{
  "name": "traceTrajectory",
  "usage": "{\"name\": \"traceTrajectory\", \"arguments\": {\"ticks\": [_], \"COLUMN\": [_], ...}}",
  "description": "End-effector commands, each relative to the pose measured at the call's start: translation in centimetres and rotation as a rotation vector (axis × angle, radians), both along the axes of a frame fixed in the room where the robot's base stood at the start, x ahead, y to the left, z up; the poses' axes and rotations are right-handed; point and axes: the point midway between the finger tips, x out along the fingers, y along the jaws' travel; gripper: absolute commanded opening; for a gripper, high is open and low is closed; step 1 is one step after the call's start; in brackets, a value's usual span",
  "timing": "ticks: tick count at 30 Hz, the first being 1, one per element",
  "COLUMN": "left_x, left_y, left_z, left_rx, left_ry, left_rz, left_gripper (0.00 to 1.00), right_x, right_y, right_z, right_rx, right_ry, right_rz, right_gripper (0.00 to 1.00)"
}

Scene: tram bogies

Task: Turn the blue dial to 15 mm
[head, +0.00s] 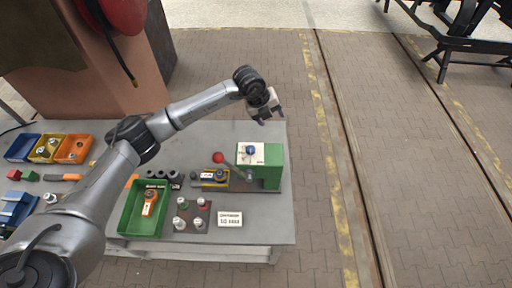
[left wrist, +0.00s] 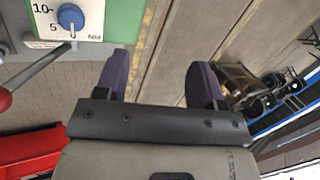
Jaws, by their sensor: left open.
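The blue dial (head: 250,150) sits on a white scale plate (head: 243,160) on top of a green box (head: 271,172). In the left wrist view the dial (left wrist: 70,17) is at the top left, with marks 10 and 5 readable on its left side. Its pointer points down in that view, past the 5 mark; the rest of the scale is cut off. My left gripper (head: 271,117) is open and empty, beyond the box and apart from the dial. Its purple fingers (left wrist: 160,72) show right of the dial in the left wrist view.
A lever with a red knob (head: 218,157) is left of the green box. A green tray (head: 128,213), several small parts and a white sign (head: 230,219) share the grey table (head: 266,225). Rails (head: 350,140) run along the paved floor at right.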

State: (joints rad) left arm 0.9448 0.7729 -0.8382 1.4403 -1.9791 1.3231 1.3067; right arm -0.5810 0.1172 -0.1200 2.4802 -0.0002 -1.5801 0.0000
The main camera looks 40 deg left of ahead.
Motion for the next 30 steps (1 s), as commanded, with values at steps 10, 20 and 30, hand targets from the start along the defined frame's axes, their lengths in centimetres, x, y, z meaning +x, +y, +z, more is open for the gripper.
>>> {"name": "traceTrajectory", "arguments": {"ticks": [10, 20, 30], "left_x": [-5.6, -5.7, -5.7], "left_y": [3.9, 3.9, 3.8], "left_z": [-1.5, -3.4, -9.7], "left_rx": [0.177, 0.159, 0.158], "left_ry": [0.402, 0.416, 0.414], "left_rz": [0.389, 0.476, 0.473], "left_gripper": [0.63, 0.63, 0.63], "right_x": [0.0, 0.0, 0.0], "right_y": [0.0, -0.1, -0.1], "right_z": [0.0, 0.8, 2.7], "right_rx": [0.0, -0.003, -0.005], "right_ry": [0.0, 0.0, -0.001], "right_rz": [0.001, 0.002, 0.004], "right_gripper": [0.43, 0.43, 0.43]}}
